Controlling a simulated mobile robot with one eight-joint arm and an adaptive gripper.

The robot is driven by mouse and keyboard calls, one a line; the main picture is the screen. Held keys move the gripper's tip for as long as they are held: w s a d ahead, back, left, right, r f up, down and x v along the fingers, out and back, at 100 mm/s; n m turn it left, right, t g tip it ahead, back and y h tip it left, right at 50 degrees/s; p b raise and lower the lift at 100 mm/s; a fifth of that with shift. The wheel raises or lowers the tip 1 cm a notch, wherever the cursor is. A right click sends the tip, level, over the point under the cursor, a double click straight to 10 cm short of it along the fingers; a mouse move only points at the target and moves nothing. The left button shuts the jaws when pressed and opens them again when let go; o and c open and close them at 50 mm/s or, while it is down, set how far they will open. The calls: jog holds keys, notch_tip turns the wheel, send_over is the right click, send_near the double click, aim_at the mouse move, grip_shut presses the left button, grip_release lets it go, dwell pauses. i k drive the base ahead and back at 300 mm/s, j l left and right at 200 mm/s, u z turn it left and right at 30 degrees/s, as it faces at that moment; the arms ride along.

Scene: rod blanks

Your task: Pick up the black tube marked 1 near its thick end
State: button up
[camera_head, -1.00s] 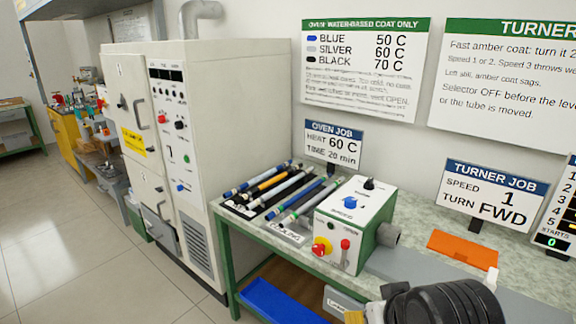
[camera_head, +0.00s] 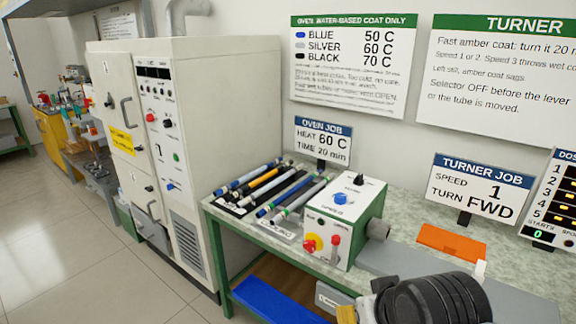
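Several tubes lie side by side on a rack at the back left of the green-framed bench. A dark tube with a yellow-orange stretch (camera_head: 264,180) lies second from the left. A dark and pale tube (camera_head: 277,188) lies beside it. A blue tube (camera_head: 240,179) is at the left end, and another blue tube (camera_head: 288,197) lies further right. No number on any tube is legible at this size, so I cannot tell which is marked 1. Thick ends are also unclear. My black arm part (camera_head: 435,300) is at the bottom right, apart from the tubes; my gripper's fingers do not show.
A white and green control box (camera_head: 345,220) with knobs stands right of the tubes. A tall white oven cabinet (camera_head: 235,120) stands left of them. The oven job sign (camera_head: 323,142) stands behind. An orange piece (camera_head: 450,242) lies on the bench at right. A blue tray (camera_head: 270,303) is below.

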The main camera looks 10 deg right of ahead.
aim_at(229, 197)
jog(key=i+j, duration=0.3)
jog(key=i+j+z, duration=0.1)
jog(key=i+j, duration=0.55)
jog(key=i+j+z, duration=0.1)
jog(key=i+j, duration=0.2)
jog(key=j, duration=0.15)
jog(key=i+j+z, duration=0.1)
jog(key=i+j, duration=0.15)
jog(key=j, duration=0.15)
jog(key=i+j, duration=0.3)
jog(key=j, duration=0.15)
jog(key=i+j+z, duration=0.1)
jog(key=i+j, duration=0.15)
jog(key=j, duration=0.15)
jog(key=i+j, duration=0.3)
jog(key=j, duration=0.15)
